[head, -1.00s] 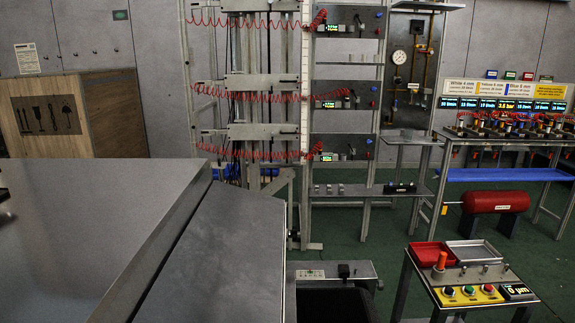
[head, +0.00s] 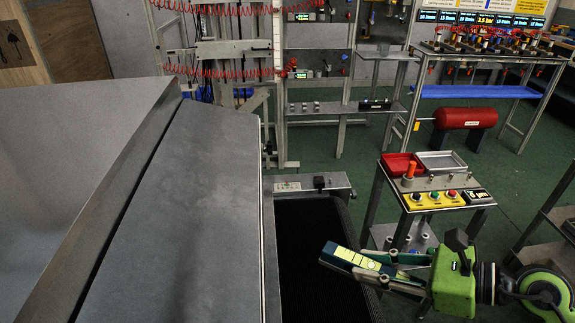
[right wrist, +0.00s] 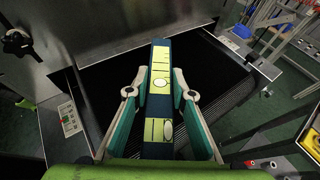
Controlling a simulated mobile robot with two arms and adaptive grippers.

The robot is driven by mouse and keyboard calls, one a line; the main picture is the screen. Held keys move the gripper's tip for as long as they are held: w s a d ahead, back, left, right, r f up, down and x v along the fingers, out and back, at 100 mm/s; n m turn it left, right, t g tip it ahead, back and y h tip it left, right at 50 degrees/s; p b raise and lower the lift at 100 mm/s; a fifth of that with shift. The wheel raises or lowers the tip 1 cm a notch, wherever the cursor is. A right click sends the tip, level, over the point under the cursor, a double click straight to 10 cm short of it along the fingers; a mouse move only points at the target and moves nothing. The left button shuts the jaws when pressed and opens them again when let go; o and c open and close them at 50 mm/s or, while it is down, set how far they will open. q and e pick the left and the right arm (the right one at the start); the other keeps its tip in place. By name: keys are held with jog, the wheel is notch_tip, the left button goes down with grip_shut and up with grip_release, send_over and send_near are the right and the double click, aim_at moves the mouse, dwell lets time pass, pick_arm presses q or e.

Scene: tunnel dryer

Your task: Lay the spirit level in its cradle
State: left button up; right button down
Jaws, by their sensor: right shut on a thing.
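The spirit level (head: 352,261) is a long dark-blue bar with pale yellow-green faces and dark lines. My right gripper (head: 384,268) is shut on it and holds it in the air over the right side of a dark belt. In the right wrist view the level (right wrist: 160,60) lies between the two fingers of the gripper (right wrist: 160,88), its far end pointing away over the belt. I cannot make out the cradle for certain in either view. My left gripper is not in view.
The black belt (head: 318,235) runs beside a large grey metal housing (head: 190,215). A small stand (head: 398,192) with a red tray (head: 398,164), buttons and a display is at right. A shelf (head: 345,106) stands behind. Green floor lies open between them.

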jog(key=shift+w+r, duration=0.1)
jog(key=w+d+f+m+t+h, duration=0.15)
jog(key=w+d+f, duration=0.45)
jog(key=w+d, duration=0.6)
jog(key=a+p, duration=0.3)
jog(key=a, duration=0.4)
jog(key=a+f+p, duration=0.1)
jog(key=a+p, duration=0.1)
jog(key=a, duration=0.4)
jog(key=w+a+f+p, duration=0.1)
jog(key=a+p, duration=0.2)
jog(key=a, duration=0.4)
jog(key=shift+a+f+p, duration=0.1)
jog(key=shift+a+p, duration=0.2)
jog(key=shift+t, duration=0.25)
notch_tip(320, 180, down, 4)
jog(key=shift+f, duration=0.2)
jog(key=shift+a+f, duration=0.1)
jog(key=shift+a, duration=0.1)
jog(key=shift+a+f, duration=0.1)
jog(key=shift+f, duration=0.1)
